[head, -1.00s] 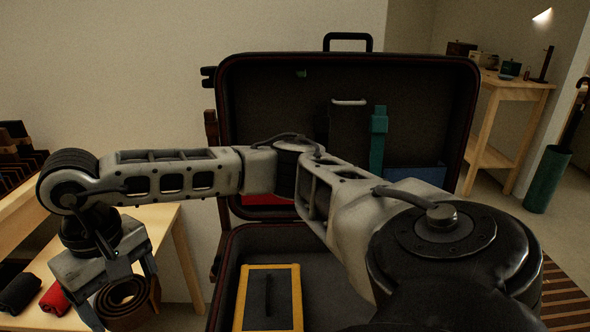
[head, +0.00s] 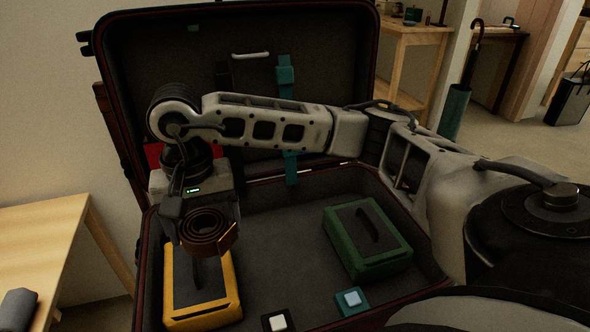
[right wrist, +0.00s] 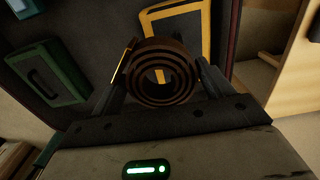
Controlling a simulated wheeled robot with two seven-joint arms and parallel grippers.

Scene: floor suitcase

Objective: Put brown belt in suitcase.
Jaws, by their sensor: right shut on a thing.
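The brown belt (head: 207,230) is rolled into a coil. My right gripper (head: 205,226) is shut on it and holds it above the left part of the open suitcase (head: 290,197), over the yellow-framed case. The right wrist view shows the coil (right wrist: 162,75) between the two fingers (right wrist: 160,82), with the yellow-framed case beyond it. My left gripper does not show.
Bare floor of the suitcase shows between the two cases. A wooden table (head: 45,235) stands at left.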

